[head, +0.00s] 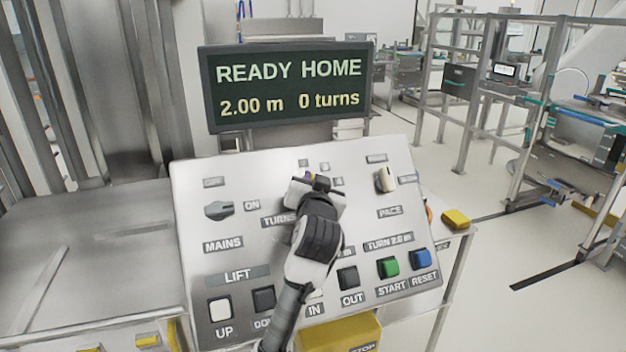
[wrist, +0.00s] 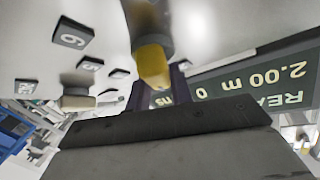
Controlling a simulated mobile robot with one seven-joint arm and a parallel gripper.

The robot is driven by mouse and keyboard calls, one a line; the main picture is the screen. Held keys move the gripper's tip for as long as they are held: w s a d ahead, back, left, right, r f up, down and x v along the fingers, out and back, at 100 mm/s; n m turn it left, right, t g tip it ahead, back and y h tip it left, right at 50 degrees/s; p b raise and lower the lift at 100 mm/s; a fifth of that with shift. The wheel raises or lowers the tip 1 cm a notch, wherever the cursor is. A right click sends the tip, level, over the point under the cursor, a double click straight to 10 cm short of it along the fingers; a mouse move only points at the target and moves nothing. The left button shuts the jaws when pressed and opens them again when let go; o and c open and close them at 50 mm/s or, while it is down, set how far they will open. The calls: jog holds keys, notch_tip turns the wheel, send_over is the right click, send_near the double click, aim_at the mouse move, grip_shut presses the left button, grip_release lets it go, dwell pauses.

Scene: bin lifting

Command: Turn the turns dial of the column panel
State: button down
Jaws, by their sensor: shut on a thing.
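The sloped grey column panel (head: 240,180) stands in front of me in the head view. My gripper (head: 314,184) is at its upper middle, over the place beside the TURNS label (head: 278,221), and hides most of the turns dial there. In the wrist view the dial (wrist: 153,65) shows a yellow end between the dark fingers of my gripper (wrist: 160,92), which is shut on it. The dial's pointing direction is hard to tell. The display (head: 287,87) reads READY HOME, 2.00 m, 0 turns.
The MAINS switch (head: 219,210) is to the left, by ON. The cream PACE knob (head: 385,180) is to the right. Below are the white UP button (head: 220,309), black OUT (head: 348,277), green START (head: 388,267) and blue RESET (head: 420,258). A yellow box (head: 340,334) sits below the panel.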

jog(key=shift+d+m+g+h, duration=0.15)
jog(key=shift+m+g+h, duration=0.15)
jog(key=shift+m+h, duration=1)
jog(key=shift+f+m, duration=0.1)
jog(key=shift+m, duration=0.2)
jog(key=c, duration=1.2)
grip_release()
jog(key=shift+c, duration=0.2)
jog(key=shift+s, duration=0.1)
jog(key=s+a+r+b, duration=0.1)
jog(key=s+b, duration=0.1)
jog(key=s, duration=1.1)
jog(key=shift+s+a+r+b, duration=0.25)
jog(key=shift+s+r+b, duration=0.05)
jog(key=shift+b, duration=0.1)
